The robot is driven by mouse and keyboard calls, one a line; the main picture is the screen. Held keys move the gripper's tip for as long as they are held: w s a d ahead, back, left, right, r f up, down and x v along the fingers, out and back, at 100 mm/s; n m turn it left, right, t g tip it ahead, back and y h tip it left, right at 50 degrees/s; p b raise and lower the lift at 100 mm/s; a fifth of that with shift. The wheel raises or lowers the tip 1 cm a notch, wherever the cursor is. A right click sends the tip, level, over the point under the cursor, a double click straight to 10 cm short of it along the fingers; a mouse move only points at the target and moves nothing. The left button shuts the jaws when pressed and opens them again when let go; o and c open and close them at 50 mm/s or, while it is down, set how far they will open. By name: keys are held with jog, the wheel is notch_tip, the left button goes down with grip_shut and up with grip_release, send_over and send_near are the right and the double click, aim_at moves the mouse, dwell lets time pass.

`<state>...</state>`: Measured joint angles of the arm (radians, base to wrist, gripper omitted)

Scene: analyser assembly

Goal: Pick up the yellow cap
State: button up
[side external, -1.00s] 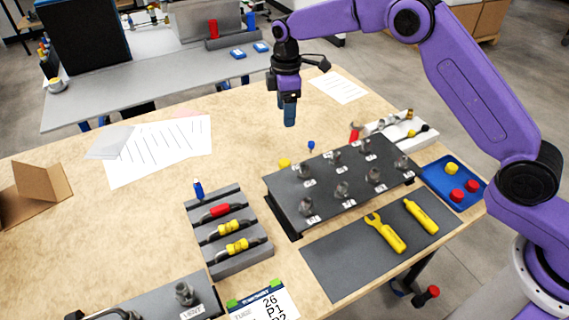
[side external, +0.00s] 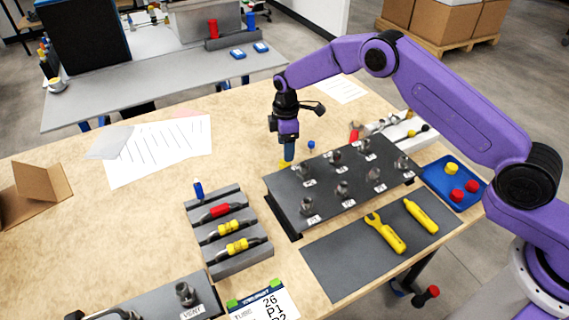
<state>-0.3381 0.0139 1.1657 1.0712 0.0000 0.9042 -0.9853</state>
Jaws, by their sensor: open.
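A small yellow cap (side external: 283,164) lies on the wooden table just behind the left back corner of the dark port plate, partly hidden by my fingers. My gripper (side external: 288,157) points straight down with its blue fingertips at the cap. Its jaws are open, though the gap between them is hard to see from this side. I cannot tell whether the fingers touch the cap. Another yellow cap (side external: 452,168) sits in the blue tray at the right with red caps (side external: 457,196).
The dark plate (side external: 290,215) with several upright metal fittings stands close to my gripper. A small blue piece (side external: 311,145) stands right behind it. A grey rack (side external: 255,262) holds tubes at the front.

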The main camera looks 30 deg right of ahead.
aim_at(285, 164)
jog(key=shift+s+a+f, duration=0.1)
jog(key=shift+f, duration=2.5)
jog(key=c, duration=1.1)
